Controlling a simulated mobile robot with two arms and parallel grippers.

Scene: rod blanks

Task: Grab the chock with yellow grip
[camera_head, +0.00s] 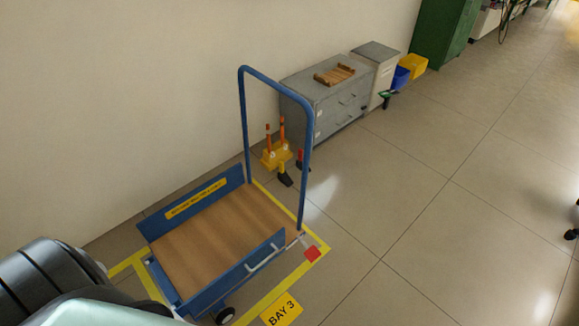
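The chock with the yellow grip (285,180) is a small dark wedge on the floor behind the blue cart, with a yellow upright piece at its left. It shows through the cart's handle frame, just in front of a yellow stand (272,158). A second dark chock with a red grip (302,160) sits just behind it to the right, partly hidden by the handle post. A dark item with a green top (387,97) lies on the floor by the cabinets. Neither of my grippers shows.
The blue cart (215,240) with a wooden deck stands within yellow floor lines, between me and the chocks. A red item (312,254) lies by its right corner. A grey drawer cabinet (335,108) stands along the wall.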

